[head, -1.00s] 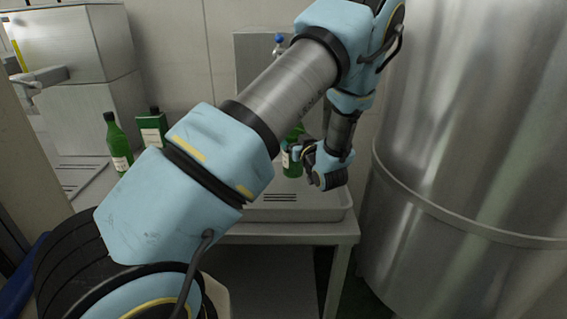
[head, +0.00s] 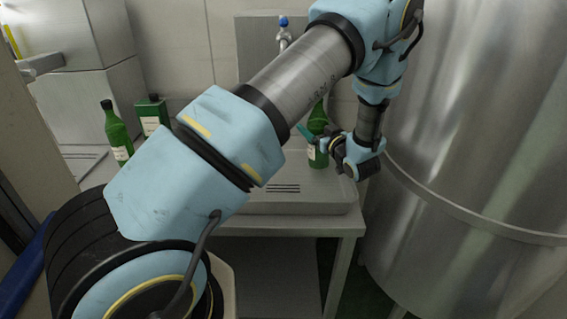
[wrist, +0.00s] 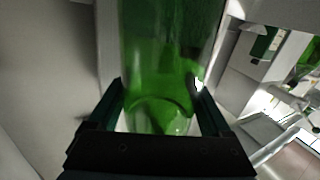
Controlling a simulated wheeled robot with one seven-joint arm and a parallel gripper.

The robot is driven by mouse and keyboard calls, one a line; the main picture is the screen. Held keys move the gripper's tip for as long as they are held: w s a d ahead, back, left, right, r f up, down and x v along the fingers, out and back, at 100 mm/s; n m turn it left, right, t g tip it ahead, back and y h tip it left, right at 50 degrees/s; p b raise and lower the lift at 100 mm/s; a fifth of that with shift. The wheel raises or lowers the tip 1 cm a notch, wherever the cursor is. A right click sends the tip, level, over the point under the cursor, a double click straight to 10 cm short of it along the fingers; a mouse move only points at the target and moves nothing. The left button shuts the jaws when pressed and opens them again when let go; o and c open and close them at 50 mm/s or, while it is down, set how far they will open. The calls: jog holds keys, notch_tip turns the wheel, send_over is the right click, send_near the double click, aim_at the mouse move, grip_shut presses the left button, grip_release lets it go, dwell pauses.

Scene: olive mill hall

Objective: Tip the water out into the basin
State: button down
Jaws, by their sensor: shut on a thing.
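A green glass bottle (head: 317,150) with a pale label is upright above the right part of the basin (head: 290,203), a shallow metal tray on a table. My gripper (head: 328,142) is shut on the bottle from the right. In the wrist view the bottle (wrist: 170,55) fills the space between the two dark fingers (wrist: 165,115). My arm hides part of the basin. I cannot make out the water inside, nor whether the bottle's base touches the basin.
A green bottle (head: 117,133) and a green tin (head: 152,115) stand at the left. A tap with a blue top (head: 284,30) is behind the basin. A large steel tank (head: 490,130) stands close on the right.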

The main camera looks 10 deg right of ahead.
jog(key=n, duration=0.3)
jog(key=d+n+h, duration=0.1)
jog(key=n, duration=0.2)
jog(key=d+n+g, duration=0.1)
jog(key=n, duration=0.2)
jog(key=shift+w+r+h, duration=0.1)
jog(key=shift+r+h, duration=0.2)
jog(key=shift+h, duration=0.1)
dwell(0.6)
jog(key=shift+d+f+n+h+b, duration=0.3)
jog(key=shift+f+n+b, duration=0.25)
jog(key=shift+f+n, duration=0.15)
jog(key=shift+d+f+n+h+b, duration=0.2)
jog(key=shift+d+f+n+b, duration=0.1)
jog(key=shift+f+n+b, duration=0.35)
dwell(0.7)
jog(key=shift+a+f+n+b, duration=0.4)
jog(key=shift+f+n+b, duration=0.35)
jog(key=shift+b, duration=1.3)
jog(key=shift+f+n+h+b, duration=0.4)
jog(key=shift+f+n+b, duration=0.25)
jog(key=shift+b, duration=1.5)
